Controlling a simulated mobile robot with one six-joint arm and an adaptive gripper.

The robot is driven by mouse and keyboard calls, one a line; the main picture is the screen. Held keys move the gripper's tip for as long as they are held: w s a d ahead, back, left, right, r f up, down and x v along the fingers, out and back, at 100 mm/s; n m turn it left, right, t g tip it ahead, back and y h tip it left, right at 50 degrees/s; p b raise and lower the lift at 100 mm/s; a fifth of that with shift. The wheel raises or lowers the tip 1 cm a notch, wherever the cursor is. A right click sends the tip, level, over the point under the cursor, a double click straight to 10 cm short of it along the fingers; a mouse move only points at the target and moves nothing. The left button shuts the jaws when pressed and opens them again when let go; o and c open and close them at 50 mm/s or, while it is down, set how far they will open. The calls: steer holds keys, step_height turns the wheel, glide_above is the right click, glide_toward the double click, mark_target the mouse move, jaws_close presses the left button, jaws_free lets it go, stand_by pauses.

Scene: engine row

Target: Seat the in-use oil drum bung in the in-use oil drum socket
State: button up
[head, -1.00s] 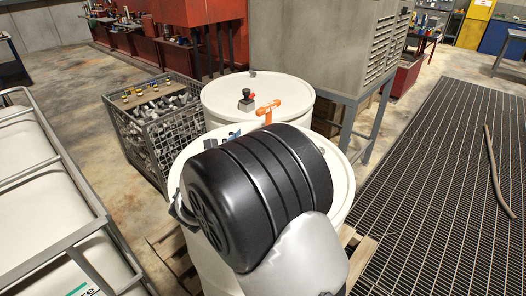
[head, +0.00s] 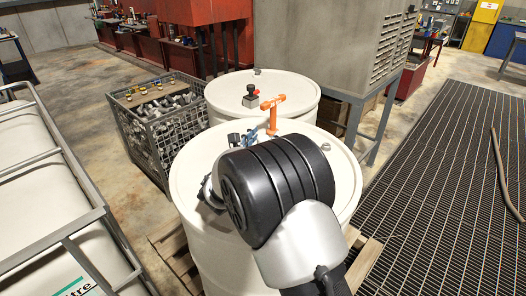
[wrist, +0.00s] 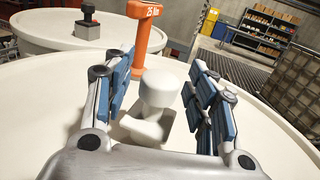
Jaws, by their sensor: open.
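My gripper (wrist: 164,68) is open, its blue-padded fingers spread on either side of a white knobbed piece (wrist: 160,88). This piece has a round top and a pale block-like base, and it is near the front drum's lid (wrist: 60,125). I cannot tell whether it is the bung, or whether the fingers touch it. In the head view my gripper (head: 243,139) is low over the front cream drum (head: 335,165), and my wrist hides the white piece. An orange T-shaped handle (head: 272,112) stands upright just beyond my fingers. No empty socket can be made out.
A second cream drum (head: 290,88) behind carries a black knob with a grey base and red part (head: 251,95). A wire crate of metal parts (head: 165,120) stands left of the drums. A caged white tank (head: 45,200) is nearer left. Open floor grating (head: 440,180) lies right.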

steer(key=shift+c, duration=0.6)
steer(key=c, duration=1.1)
